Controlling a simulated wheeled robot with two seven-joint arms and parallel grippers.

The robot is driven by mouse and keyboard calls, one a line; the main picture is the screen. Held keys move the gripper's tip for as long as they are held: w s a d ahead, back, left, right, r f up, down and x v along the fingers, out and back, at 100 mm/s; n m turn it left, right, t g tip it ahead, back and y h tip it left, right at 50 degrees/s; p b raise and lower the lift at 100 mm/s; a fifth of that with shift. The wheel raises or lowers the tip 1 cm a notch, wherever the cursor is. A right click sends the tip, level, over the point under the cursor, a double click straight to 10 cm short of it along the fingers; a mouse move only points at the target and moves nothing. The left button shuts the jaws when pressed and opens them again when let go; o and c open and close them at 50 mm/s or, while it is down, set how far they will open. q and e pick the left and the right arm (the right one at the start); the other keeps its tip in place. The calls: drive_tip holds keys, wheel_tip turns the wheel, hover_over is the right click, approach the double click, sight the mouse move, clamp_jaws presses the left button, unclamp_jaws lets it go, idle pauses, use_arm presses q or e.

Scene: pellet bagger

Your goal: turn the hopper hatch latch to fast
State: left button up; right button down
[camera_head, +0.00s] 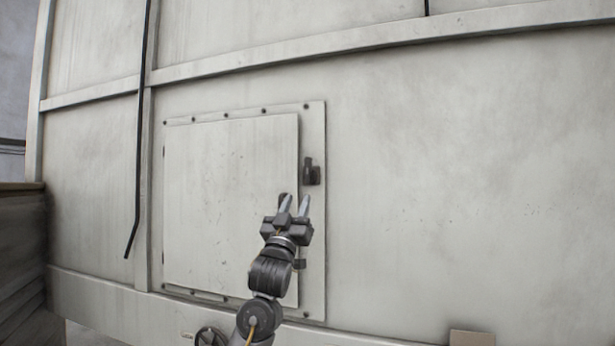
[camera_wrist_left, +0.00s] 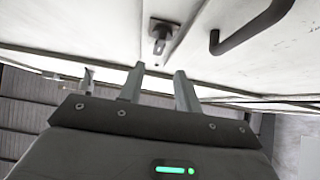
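The hopper hatch (camera_head: 230,190) is a pale, closed-looking panel in a bolted frame on the machine wall. A dark upper latch (camera_head: 312,172) sits at its right edge, and a dark lower latch part (camera_head: 300,264) shows near my wrist. My left gripper (camera_head: 295,204) is in front of the hatch's right edge, below the upper latch, with its two fingers apart and nothing between them. In the left wrist view a small dark latch (camera_wrist_left: 160,35) on a plate lies beyond the open fingers (camera_wrist_left: 159,80), apart from them; I cannot tell which latch. My right gripper is not in view.
A black rod (camera_head: 138,150) hangs left of the hatch. The wall right of the hatch is clear.

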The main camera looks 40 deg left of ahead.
sight(308, 174)
use_arm(q)
drive_tip(key=p+x, duration=0.4)
drive_tip(key=x, duration=0.5)
drive_tip(key=shift+w+r, duration=0.2)
drive_tip(key=shift+w+a+r+p, duration=0.15)
drive_tip(key=shift+w+r+p, duration=0.2)
drive_tip(key=shift+w+p, duration=0.1)
drive_tip(key=shift+c, duration=0.3)
clamp_jaws()
